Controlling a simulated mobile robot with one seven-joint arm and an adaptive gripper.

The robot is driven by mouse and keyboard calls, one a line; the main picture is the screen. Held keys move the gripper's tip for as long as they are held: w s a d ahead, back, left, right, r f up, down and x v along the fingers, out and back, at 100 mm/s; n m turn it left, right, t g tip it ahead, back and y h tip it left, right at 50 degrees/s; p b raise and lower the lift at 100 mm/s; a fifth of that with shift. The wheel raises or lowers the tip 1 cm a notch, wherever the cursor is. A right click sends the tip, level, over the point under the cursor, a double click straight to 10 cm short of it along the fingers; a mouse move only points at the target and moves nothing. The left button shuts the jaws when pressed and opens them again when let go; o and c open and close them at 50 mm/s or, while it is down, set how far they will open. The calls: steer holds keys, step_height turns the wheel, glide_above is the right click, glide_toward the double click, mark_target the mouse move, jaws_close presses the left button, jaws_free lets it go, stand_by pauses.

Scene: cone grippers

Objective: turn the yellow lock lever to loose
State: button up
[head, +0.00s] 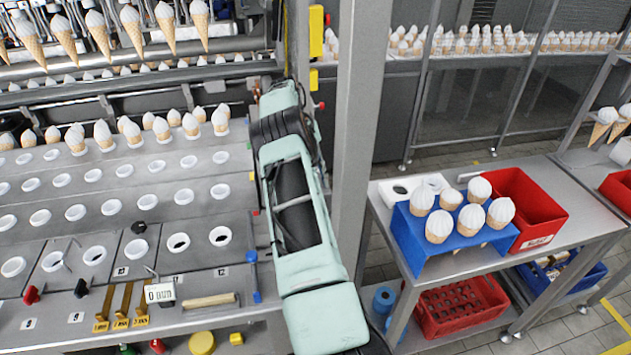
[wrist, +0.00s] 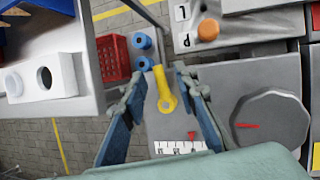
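The yellow lock lever (wrist: 162,88) shows in the wrist view, with a round, holed end towards me and a narrower shank pointing away. My gripper (wrist: 158,76) is open, with one blue-padded finger on each side of the lever. Gaps show between the lever and both fingers; I cannot tell how deep the fingers reach around it. A white scale plate (wrist: 180,147) with a red pointer sits just below the lever. In the head view my arm crosses the middle, and I cannot make out the gripper tips or the lever there.
A grey dial (wrist: 270,120) with a red mark and an orange button (wrist: 208,30) are right of the gripper in the wrist view. In the head view a grey post (head: 362,120) stands close beside my arm. A blue cone stand (head: 408,235) and red bin (head: 535,200) are at right.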

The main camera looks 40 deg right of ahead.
step_height(320, 180, up, 10)
stand_by(0.4)
stand_by(0.4)
